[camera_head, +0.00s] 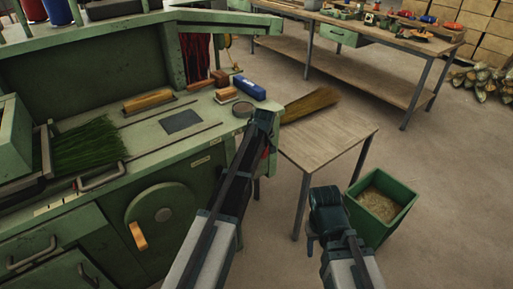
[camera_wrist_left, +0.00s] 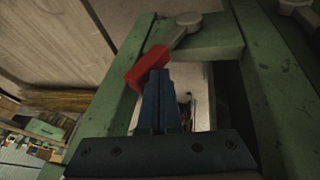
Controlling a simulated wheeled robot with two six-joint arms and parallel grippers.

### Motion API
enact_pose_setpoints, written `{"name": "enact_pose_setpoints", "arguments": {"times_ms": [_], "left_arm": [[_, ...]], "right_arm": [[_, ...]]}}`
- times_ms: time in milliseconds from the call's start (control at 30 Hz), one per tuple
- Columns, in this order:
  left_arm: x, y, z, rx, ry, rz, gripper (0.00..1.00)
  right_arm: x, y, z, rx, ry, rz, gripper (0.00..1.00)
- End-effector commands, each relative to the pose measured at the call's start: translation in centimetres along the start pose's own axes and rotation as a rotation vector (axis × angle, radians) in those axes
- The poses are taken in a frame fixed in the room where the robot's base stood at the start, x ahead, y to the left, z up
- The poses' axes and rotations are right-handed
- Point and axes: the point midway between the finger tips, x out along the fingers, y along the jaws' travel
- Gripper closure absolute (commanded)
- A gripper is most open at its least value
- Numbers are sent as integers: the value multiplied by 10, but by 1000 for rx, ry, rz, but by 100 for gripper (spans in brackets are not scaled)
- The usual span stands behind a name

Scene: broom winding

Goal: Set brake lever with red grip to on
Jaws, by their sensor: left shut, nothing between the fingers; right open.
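The brake lever's red grip (camera_wrist_left: 147,68) shows in the left wrist view, on a short metal arm that runs up and right to a round pivot (camera_wrist_left: 188,19) on the green machine frame. In the head view only a sliver of red (camera_head: 266,152) shows beside my left arm. My left gripper (camera_head: 262,122) is at the machine's right end; its shut, empty fingers (camera_wrist_left: 160,82) lie right beside the grip's lower right side. I cannot tell whether they touch it. No on or off marking is readable. My right gripper (camera_head: 326,210) is open, low between the small table and the green bin.
The green machine (camera_head: 85,70) fills the left, with a handwheel with an orange knob (camera_head: 138,236) on its front. A small wooden table (camera_head: 330,138) with a straw bundle (camera_head: 309,104) stands right of it. A green bin (camera_head: 408,200) stands beside my right gripper. Floor is clear farther right.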

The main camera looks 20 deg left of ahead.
Motion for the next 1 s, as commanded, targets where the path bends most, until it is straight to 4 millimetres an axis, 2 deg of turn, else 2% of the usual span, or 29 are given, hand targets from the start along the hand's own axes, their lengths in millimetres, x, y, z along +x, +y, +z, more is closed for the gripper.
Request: {"name": "enact_pose_setpoints", "arguments": {"times_ms": [33, 100, 300, 733, 1000], "left_arm": [[5, 13, -4, 16, -7, -37, 100], [11, 20, -2, 26, -11, -67, 100], [15, 27, 0, 23, -10, -68, 100], [12, 26, 1, 23, -12, -65, 100], [-13, 6, -6, 23, -9, -66, 100]], "right_arm": [[-2, 0, 0, 0, 0, 0, 50], [1, 0, 0, 0, 0, 0, 50], [5, 0, 0, 0, 0, 0, 50], [2, 0, 0, 0, 0, 0, 50], [-18, 2, 1, 0, 0, 0, 50]]}}
